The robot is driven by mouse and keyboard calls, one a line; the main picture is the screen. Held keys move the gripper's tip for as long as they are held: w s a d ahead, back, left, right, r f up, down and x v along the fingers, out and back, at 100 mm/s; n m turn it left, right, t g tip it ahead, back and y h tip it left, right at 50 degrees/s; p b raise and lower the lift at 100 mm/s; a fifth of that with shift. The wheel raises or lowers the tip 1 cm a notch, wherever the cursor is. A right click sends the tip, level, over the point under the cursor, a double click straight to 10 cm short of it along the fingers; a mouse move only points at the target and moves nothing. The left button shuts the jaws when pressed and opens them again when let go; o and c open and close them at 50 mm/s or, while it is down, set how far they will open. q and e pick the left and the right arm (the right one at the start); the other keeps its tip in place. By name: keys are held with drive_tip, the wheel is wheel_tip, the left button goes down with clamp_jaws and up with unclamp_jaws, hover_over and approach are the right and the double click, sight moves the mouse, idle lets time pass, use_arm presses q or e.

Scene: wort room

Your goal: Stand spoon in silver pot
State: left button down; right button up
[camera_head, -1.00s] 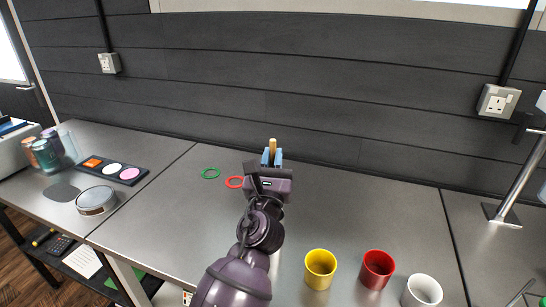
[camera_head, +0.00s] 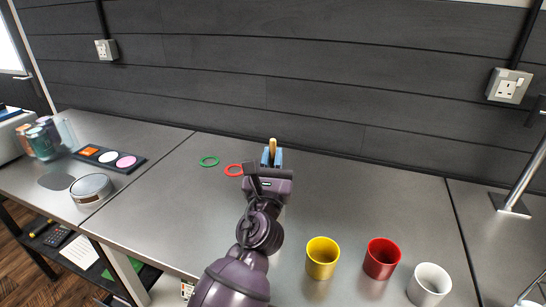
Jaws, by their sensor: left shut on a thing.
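The silver pot (camera_head: 91,190) is a low, round metal vessel near the front of the left table. My left gripper (camera_head: 272,157) is over the middle table, with its blue fingers pointing away from me. It is shut on the spoon (camera_head: 273,146), whose light wooden end shows upright between the fingers. The rest of the spoon is hidden behind the gripper. The gripper is well to the right of the pot and apart from it. My right gripper is not in view.
A green ring (camera_head: 209,161) and a red ring (camera_head: 234,170) lie left of my gripper. Yellow (camera_head: 322,258), red (camera_head: 381,258) and white (camera_head: 429,284) cups stand front right. A dark tray with coloured discs (camera_head: 109,158) and jars (camera_head: 42,139) are behind the pot. A metal stand (camera_head: 520,185) is at right.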

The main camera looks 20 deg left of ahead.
use_arm(q)
drive_tip(key=c, duration=1.1)
unclamp_jaws()
drive_tip(key=shift+s+f, duration=0.2)
drive_tip(key=shift+s, duration=0.05)
drive_tip(key=b+v, duration=0.3)
drive_tip(key=v, duration=0.7)
drive_tip(key=shift+s+d, duration=0.1)
drive_tip(key=shift+s, duration=0.05)
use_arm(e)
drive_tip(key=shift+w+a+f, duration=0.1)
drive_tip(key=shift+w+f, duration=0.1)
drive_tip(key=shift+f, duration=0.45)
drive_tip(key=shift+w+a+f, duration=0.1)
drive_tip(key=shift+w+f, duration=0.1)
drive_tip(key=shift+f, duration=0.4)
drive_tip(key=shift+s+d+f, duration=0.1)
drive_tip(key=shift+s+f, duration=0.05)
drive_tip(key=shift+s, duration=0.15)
